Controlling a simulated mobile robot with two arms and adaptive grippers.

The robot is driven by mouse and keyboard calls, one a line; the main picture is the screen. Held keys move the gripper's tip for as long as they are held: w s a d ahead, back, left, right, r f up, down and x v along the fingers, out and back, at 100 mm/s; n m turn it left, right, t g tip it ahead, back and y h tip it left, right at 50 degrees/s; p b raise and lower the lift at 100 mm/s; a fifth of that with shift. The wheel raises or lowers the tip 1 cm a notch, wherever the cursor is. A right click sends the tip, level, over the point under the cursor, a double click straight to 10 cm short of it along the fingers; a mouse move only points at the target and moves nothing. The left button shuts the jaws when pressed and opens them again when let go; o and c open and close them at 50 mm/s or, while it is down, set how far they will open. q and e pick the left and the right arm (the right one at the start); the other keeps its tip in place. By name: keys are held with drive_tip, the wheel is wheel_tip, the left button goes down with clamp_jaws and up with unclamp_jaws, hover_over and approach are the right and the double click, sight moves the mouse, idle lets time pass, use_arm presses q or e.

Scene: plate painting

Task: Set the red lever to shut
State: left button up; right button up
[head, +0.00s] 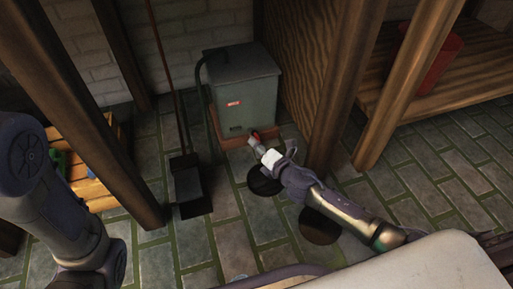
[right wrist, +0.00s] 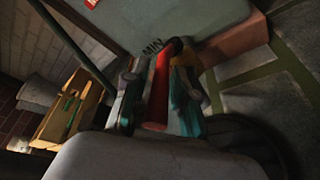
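The red lever (head: 256,135) is at the lower front of a grey-green metal box (head: 246,84) with a small red label. My right gripper (head: 261,147) reaches it from the front right and hides part of it in the head view. In the right wrist view the red lever (right wrist: 160,85) runs between the two fingers of my right gripper (right wrist: 163,100). The fingers lie close against it on both sides, so the gripper looks shut on it.
The box stands on a reddish-brown base (head: 215,124). A dustpan (head: 188,185) with a long handle stands left of it. Wooden posts (head: 345,85) rise at right and left. A wooden shelf with a red container (head: 440,58) is at the right. Tiled floor lies between.

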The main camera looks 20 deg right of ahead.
drive_tip(key=shift+w+a, duration=0.1)
drive_tip(key=shift+w, duration=0.2)
clamp_jaws()
